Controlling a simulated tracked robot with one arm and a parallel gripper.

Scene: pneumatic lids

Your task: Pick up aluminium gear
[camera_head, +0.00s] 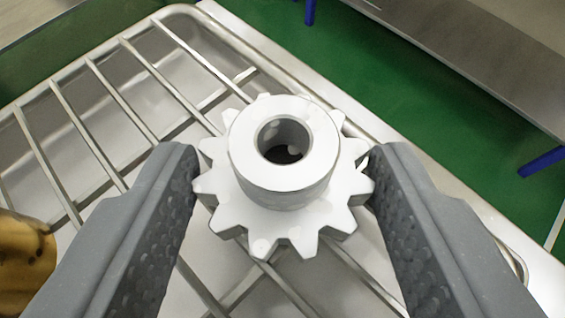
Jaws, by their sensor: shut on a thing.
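The aluminium gear (285,205) is a pale silver-white toothed wheel with a raised round hub and a central hole. It is in the middle of the head camera view, hub facing up toward the camera. My gripper (283,190) has its two dark grey, textured fingers on either side of the gear, shut on its teeth at left and right. The gear is over a metal wire rack (102,163). I cannot tell whether its underside touches the bars. The lower parts of the fingers run out of the bottom of the view.
The rack sits in a shiny metal tray or sink with a raised rim (385,128). A yellow-brown object (24,262) lies at the left edge. Beyond the rim are a green floor (330,62), a grey bench (480,55) and blue legs (541,162).

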